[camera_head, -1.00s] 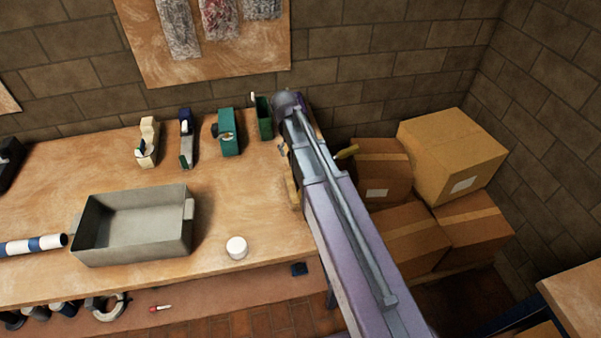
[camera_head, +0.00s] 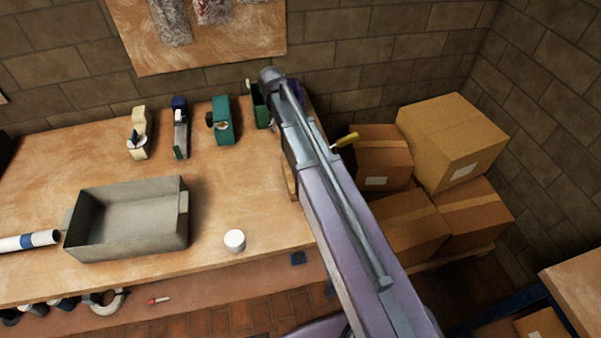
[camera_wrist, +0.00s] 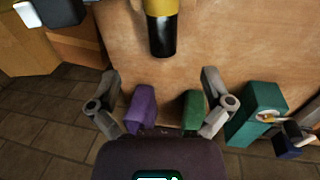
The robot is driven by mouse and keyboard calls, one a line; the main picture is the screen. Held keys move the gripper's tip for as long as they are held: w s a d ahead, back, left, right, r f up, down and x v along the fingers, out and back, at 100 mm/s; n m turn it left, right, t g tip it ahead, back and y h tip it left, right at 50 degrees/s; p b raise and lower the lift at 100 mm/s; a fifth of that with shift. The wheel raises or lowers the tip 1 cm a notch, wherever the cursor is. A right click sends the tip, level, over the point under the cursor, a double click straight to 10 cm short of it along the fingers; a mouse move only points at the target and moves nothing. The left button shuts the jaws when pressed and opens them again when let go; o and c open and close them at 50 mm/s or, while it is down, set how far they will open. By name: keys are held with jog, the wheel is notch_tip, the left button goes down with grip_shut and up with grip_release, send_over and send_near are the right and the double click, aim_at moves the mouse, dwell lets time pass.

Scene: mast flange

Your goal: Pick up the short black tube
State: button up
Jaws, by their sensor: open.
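A short black cylinder (camera_wrist: 162,36) with a yellow part (camera_wrist: 161,6) adjoining it shows at the top of the wrist view, over the wooden tabletop. Its far end is cut off by the frame, and I cannot tell whether the two colours are one piece. My arm hides the gripper in the head view.
A purple stand (camera_wrist: 143,106) and a green stand (camera_wrist: 193,108) show between my fingers. A teal device (camera_wrist: 257,112) is to their right. A grey tray (camera_head: 182,238) and white round piece (camera_head: 235,240) are on the bench. Cardboard boxes (camera_head: 455,140) are stacked right.

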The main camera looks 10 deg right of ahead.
jog(key=shift+d+f+b, duration=0.25)
jog(key=shift+f+b, duration=1.1)
jog(key=shift+f, duration=0.05)
jog(key=shift+d+f+b, duration=0.3)
jog(key=shift+f+b, duration=1.05)
jog(key=shift+d+f+b, duration=0.25)
jog(key=shift+f+b, duration=1.1)
jog(key=shift+f, duration=0.05)
jog(key=shift+f, duration=0.1)
notch_tip(320, 180, down, 3)
jog(key=b, duration=0.3)
jog(key=shift+w+d+f, duration=0.1)
jog(key=shift+f, duration=0.05)
jog(key=shift+d+f+b, duration=0.2)
jog(key=shift+f+b, duration=0.65)
jog(key=shift+b, duration=0.25)
jog(key=c, duration=1.3)
jog(key=shift+r, duration=0.2)
